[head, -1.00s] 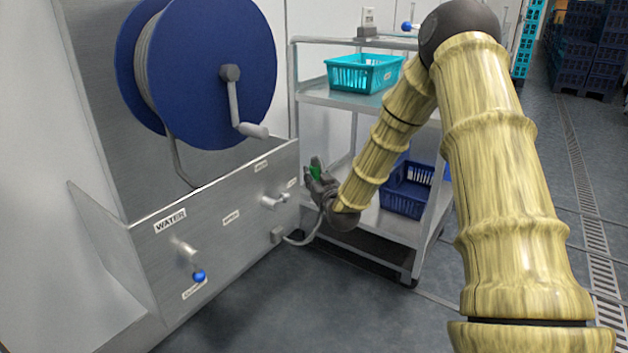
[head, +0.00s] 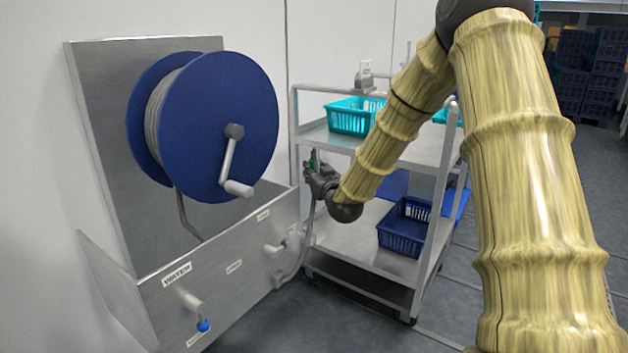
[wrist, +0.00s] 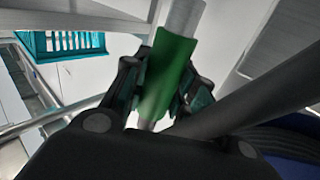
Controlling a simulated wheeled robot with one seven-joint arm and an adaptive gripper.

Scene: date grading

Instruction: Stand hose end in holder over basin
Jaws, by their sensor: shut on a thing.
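My gripper (head: 318,180) is shut on the green grip of the hose end (head: 314,163), to the right of the reel. In the wrist view the green hose end (wrist: 168,75) stands between the two fingers, with a grey tube beyond it. The grey hose (head: 305,240) hangs from the gripper and curves down to the front of the steel basin (head: 225,262). The basin has a WATER label and several small tags on its front. I cannot make out the holder for certain.
A blue hose reel (head: 215,130) with a crank stands above the basin. A steel trolley (head: 370,270) stands right behind my gripper, with a turquoise basket (head: 347,118) on top and a dark blue crate (head: 400,235) below. Taps with knobs stick out from the basin front.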

